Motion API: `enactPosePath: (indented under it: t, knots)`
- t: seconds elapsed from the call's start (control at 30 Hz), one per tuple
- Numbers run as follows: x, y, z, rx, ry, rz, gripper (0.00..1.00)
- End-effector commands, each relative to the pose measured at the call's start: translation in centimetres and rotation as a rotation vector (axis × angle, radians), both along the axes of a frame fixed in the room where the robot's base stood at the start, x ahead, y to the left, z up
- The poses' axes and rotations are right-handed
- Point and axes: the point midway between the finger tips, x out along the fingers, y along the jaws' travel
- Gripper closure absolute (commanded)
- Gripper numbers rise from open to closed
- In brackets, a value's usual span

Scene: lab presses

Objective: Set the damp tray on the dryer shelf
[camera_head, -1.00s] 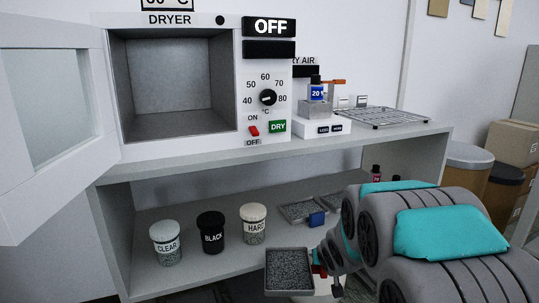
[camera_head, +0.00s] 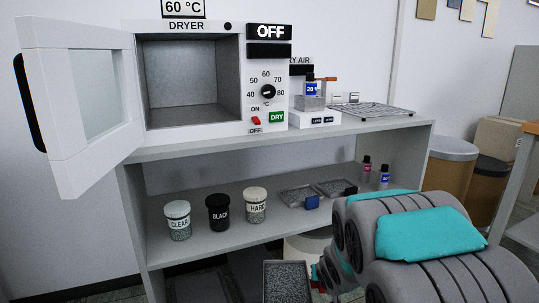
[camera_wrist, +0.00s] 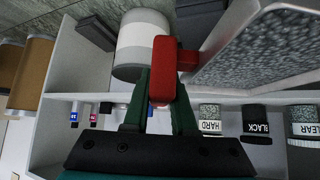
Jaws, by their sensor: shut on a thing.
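The tray (camera_head: 265,284) of grey granules is at the bottom of the head view, its lower part cut off. In the wrist view the tray (camera_wrist: 228,52) is at the upper right, with a red handle (camera_wrist: 163,70). My gripper (camera_wrist: 157,95) is shut on that handle; in the head view it is mostly hidden behind my arm. The dryer (camera_head: 254,95) stands on the bench top, its display reading OFF and 60 °C. Its door (camera_head: 62,120) is swung open to the left. The chamber (camera_head: 190,70) looks empty, and its floor (camera_head: 192,116) is bare.
On the lower shelf (camera_head: 240,238) stand jars CLEAR (camera_head: 178,221), BLACK (camera_head: 218,213) and HARD (camera_head: 255,206). Two similar trays (camera_head: 299,195) lie right of them, one with a blue handle. A wire rack (camera_head: 371,109) is on the bench (camera_head: 350,127). Bins (camera_head: 452,165) stand at right.

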Motion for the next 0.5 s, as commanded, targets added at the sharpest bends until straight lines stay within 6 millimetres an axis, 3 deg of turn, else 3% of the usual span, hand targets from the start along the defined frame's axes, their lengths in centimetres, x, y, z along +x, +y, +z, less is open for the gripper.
enactPosePath:
  t: [0.3,0.5]
  knots:
    - [-2.7,-0.3,-3.2,-0.005,0.000,-0.004,1.00]
    - [-3.4,-0.5,-3.8,-0.004,-0.004,-0.008,1.00]
